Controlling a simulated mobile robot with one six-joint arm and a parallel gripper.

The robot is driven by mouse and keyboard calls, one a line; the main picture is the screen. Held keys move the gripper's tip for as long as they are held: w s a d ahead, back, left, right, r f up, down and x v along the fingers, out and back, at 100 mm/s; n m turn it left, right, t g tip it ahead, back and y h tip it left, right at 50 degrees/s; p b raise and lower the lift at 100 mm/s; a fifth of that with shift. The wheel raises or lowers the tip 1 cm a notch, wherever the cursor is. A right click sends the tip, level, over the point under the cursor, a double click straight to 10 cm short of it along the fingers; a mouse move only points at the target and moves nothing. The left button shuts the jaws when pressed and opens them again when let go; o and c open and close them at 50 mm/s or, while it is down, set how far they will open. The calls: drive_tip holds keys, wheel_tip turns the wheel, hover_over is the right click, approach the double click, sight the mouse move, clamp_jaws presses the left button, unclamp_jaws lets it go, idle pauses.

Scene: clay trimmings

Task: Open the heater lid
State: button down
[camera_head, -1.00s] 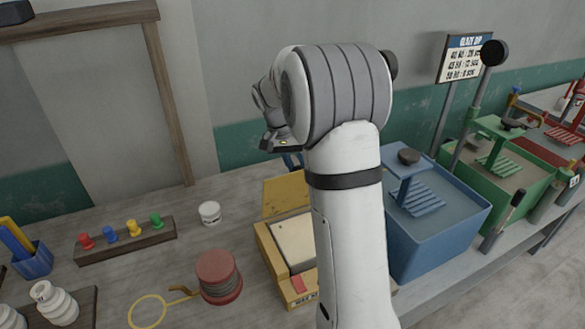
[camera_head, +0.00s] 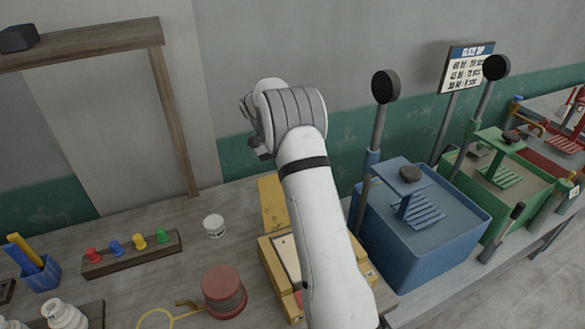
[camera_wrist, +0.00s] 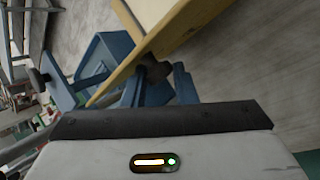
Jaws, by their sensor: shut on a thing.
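The yellow heater (camera_head: 270,262) stands on the bench, its cream top opening partly hidden behind my arm. Its yellow lid (camera_head: 272,205) stands raised at the back edge, its right part hidden by my arm. In the wrist view a yellow edge (camera_wrist: 170,35) with a cream face crosses the top; I take it for the lid. My gripper (camera_wrist: 157,77) has its blue fingers on either side of a dark knob (camera_wrist: 155,69) beside that edge, and is shut on it. In the head view the fingers are hidden behind my wrist.
Left of the heater are a red spool (camera_head: 223,290), a white tub (camera_head: 214,225) and a rack of coloured pegs (camera_head: 132,255). A blue tank (camera_head: 425,255) with a post (camera_head: 370,165) stands close on the right. The wall is behind.

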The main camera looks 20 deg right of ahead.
drive_tip(key=shift+s+a+f, duration=0.15)
drive_tip(key=shift+a+f, duration=0.05)
drive_tip(key=shift+f, duration=0.35)
drive_tip(key=c, duration=1.1)
unclamp_jaws()
drive_tip(key=shift+a, duration=0.1)
drive_tip(key=shift+c, duration=0.2)
drive_tip(key=shift+r, duration=0.1)
drive_tip(key=b+v, duration=0.1)
drive_tip(key=v, duration=0.7)
drive_tip(key=shift+b, duration=0.35)
drive_tip(key=shift+r, duration=0.1)
drive_tip(key=shift+c, duration=0.3)
